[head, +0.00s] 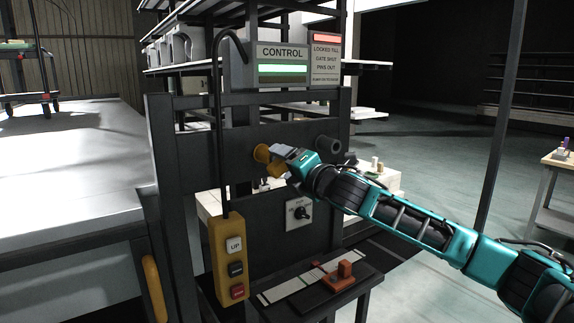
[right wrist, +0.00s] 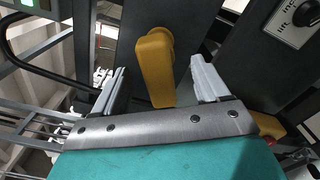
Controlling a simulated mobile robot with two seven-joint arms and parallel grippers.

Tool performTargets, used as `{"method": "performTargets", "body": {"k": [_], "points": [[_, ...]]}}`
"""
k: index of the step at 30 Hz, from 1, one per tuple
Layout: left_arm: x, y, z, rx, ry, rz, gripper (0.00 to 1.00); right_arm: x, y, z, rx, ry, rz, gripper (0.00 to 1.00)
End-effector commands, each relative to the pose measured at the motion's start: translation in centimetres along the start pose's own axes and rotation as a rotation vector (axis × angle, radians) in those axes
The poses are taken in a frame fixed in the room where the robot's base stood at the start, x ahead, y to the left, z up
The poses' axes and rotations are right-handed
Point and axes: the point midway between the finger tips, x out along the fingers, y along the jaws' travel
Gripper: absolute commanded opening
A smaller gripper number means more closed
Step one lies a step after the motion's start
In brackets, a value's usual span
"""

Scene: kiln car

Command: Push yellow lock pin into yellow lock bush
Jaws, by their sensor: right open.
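The yellow lock pin (head: 261,152) is at the dark panel below the control sign. In the right wrist view its yellow handle (right wrist: 155,70) stands between the fingers of my right gripper, with a rounded part at its upper end. My right gripper (head: 279,158) is open at the pin, and in the right wrist view (right wrist: 158,90) one finger is on each side of the handle with visible gaps. I cannot make out the yellow lock bush apart from the pin, or how deep the pin sits. My left gripper is not in view.
A dark round fitting (head: 328,146) projects from the panel to the right. A rotary switch (head: 299,213) is below. A yellow button pendant (head: 229,260) hangs at the left. An orange fixture (head: 338,277) sits on the low shelf. Open floor lies to the right.

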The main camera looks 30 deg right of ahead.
Motion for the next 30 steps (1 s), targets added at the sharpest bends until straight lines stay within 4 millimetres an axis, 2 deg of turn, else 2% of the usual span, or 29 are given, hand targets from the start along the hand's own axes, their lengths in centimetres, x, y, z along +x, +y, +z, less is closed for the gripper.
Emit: {"method": "performTargets", "body": {"k": [13, 30], "points": [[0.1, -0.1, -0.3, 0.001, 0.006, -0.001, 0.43, -0.1, 0.1, 0.1, 0.0, -0.001, 0.002, 0.74], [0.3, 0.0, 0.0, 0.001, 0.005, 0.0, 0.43, -1.8, 0.0, 0.1, -0.001, -0.001, 0.002, 0.74]]}}
